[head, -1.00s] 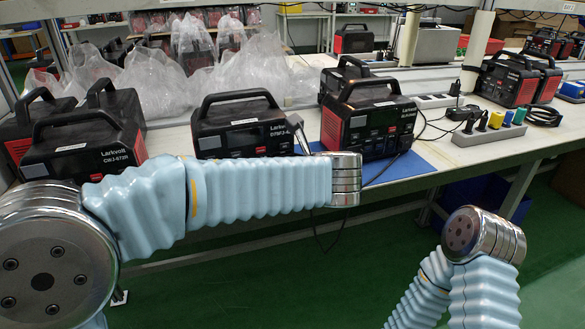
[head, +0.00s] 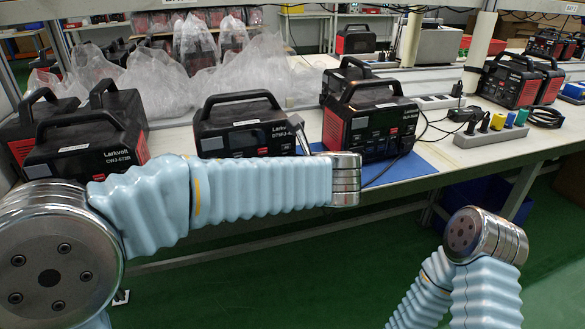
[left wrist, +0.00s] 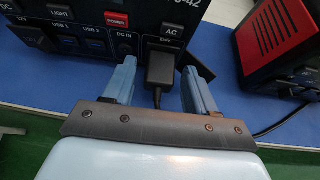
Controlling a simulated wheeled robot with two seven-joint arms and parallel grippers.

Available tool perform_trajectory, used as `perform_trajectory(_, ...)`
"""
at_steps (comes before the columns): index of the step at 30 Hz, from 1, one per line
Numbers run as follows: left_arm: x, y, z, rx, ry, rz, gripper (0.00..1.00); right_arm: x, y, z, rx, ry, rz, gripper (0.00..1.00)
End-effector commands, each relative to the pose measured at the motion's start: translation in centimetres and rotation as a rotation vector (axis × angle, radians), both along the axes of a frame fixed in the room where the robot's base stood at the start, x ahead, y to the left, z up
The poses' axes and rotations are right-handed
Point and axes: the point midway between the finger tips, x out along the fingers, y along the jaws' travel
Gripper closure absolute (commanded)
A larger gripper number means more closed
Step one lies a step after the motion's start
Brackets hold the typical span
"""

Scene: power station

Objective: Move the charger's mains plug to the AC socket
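In the left wrist view, a black plug (left wrist: 160,68) with its cable toward me stands at the front panel of a power station (left wrist: 85,28), just below the AC label. How deep it sits in the socket cannot be told. My left gripper (left wrist: 160,78) has its two blue fingers on either side of the plug, with a gap to each side. In the head view, the middle black power station (head: 243,130) stands behind my left forearm, which hides the gripper and lower panel. My right gripper is out of view; only part of that arm shows.
Another red and black power station (head: 368,128) stands close by on a blue mat (head: 415,172); it also shows in the left wrist view (left wrist: 282,42). More stations (head: 85,140) stand at left. A grey power strip (head: 490,135) with plugs lies at right.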

Motion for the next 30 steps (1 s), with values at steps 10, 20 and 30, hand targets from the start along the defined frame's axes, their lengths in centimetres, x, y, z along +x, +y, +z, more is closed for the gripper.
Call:
perform_trajectory(10, 0.0, 0.0, 0.0, 0.0, 0.0, -0.001, 0.37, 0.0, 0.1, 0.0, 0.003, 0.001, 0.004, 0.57)
perform_trajectory(20, -5.1, -2.0, 3.0, -0.002, -0.003, -0.004, 0.37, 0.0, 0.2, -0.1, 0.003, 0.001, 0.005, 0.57)
perform_trajectory(30, -10.6, -4.0, 6.1, -0.001, -0.001, -0.003, 0.37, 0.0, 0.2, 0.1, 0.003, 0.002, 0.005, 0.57)
